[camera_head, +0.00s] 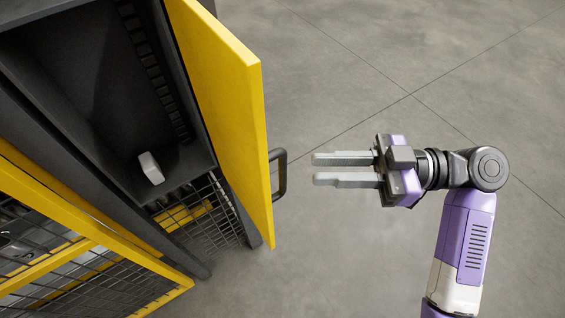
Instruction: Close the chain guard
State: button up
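The chain guard looks to be the yellow door panel (222,90), which stands swung open from the dark machine frame at the left. A dark handle (281,173) sticks out from the door's right side. My gripper (314,169) is to the right of the handle, its two grey fingers pointing left towards it. The fingers are parted with nothing between them, and a gap separates the fingertips from the handle. The door's hinge side is hard to make out.
Inside the dark cabinet (85,75) a small white block (151,168) sits near the opening. A yellow frame with black mesh (85,265) stands at the lower left. The grey floor (350,60) around my arm is clear.

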jog(key=p, duration=0.2)
send_over(282, 189)
jog(key=shift+w, duration=0.3)
grip_shut()
dwell(1.3)
